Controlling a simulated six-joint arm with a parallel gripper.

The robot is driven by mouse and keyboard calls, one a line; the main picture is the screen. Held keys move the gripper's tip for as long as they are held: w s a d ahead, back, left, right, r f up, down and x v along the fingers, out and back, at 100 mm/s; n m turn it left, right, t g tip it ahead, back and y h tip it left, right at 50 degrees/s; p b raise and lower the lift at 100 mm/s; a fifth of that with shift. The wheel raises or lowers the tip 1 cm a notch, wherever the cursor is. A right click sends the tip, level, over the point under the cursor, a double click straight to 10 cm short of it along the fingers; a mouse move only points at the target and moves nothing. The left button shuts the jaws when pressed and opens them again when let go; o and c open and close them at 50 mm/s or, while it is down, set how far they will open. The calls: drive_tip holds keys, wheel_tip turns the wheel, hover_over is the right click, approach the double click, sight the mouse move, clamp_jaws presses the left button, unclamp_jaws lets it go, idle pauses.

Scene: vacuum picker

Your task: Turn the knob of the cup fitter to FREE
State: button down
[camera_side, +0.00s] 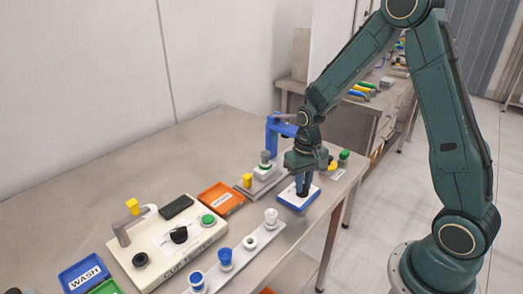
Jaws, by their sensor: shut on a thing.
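The cup fitter (185,262) is a cream box at the lower left with lettering on its front edge. Its black knob (179,235) sits on a white dial plate on top; the dial marks are too small to read. My gripper (304,178) is well to the right of the knob and points down over a blue-rimmed white pad (285,195). Contact with the pad cannot be told, and the fingers are hardly distinguishable.
A green button (208,219), a black round fitting (140,260) and a grey post (122,233) are on the fitter. An orange tray (236,193), a strip of cups (241,256) and a blue WASH tray (65,285) stand around it. A blue bracket (271,130) rises behind my gripper.

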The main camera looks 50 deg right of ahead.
idle(0.4)
drive_tip(key=c, duration=1.4)
unclamp_jaws()
drive_tip(key=shift+r, duration=0.15)
wheel_tip(320, 180, up, 14)
drive_tip(key=shift+f, duration=0.25)
